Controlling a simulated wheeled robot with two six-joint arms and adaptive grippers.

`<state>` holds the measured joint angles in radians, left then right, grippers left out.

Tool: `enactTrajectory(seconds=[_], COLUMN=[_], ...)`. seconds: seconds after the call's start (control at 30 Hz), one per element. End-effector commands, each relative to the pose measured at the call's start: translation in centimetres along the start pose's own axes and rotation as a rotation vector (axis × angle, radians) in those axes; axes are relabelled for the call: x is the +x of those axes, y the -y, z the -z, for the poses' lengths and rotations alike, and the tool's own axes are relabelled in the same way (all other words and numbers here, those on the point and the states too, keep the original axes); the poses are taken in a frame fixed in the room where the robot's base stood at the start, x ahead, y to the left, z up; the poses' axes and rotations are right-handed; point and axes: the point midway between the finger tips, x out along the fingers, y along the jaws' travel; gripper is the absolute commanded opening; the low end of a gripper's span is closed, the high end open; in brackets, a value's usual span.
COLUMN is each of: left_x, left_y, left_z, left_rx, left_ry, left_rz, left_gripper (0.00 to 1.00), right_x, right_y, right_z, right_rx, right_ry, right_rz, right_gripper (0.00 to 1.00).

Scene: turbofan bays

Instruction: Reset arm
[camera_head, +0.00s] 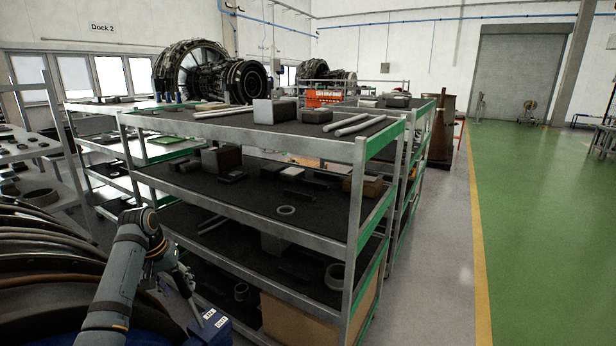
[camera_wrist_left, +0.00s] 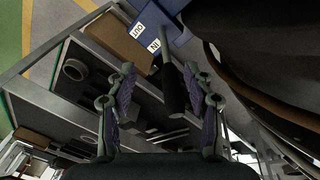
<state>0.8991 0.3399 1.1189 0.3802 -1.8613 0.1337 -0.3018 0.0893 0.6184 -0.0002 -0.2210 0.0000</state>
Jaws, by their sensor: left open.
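My left arm comes in from the lower left in the head view, and its gripper (camera_head: 184,286) is above a blue box (camera_head: 210,329) with white labels. In the left wrist view the gripper (camera_wrist_left: 160,82) has its two fingers spread wide. A tool with a dark handle (camera_wrist_left: 174,92) and a grey shaft shows between the fingers, with a gap on both sides. The shaft points to the blue box (camera_wrist_left: 178,32), whose labels read IN and OUT. I cannot tell whether the shaft sits in the box. My right gripper is in neither view.
A metal shelf rack (camera_head: 290,212) with grey parts and cardboard boxes stands close to the right of my left arm. A large ringed engine part (camera_head: 45,265) is at the lower left. The green floor (camera_head: 550,190) at the right is open.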

Motion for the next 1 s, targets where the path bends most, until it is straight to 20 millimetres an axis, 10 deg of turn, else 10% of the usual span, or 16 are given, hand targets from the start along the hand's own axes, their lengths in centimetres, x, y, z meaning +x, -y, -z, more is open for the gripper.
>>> enactTrajectory(seconds=[0.27, 0.5, 1.0], left_x=[7.8, 13.6, 11.6], left_y=[-0.4, -0.8, -0.8], left_z=[-6.8, -18.9, -33.5], left_rx=[0.110, 0.244, 0.338], left_ry=[-0.020, -0.060, -0.127], left_rz=[0.085, 0.145, 0.167], left_gripper=[0.52, 0.52, 0.52], right_x=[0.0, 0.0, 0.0], right_y=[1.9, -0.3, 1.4], right_z=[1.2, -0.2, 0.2], right_rx=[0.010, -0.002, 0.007], right_ry=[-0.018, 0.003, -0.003], right_rz=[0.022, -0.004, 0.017], right_gripper=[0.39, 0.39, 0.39])
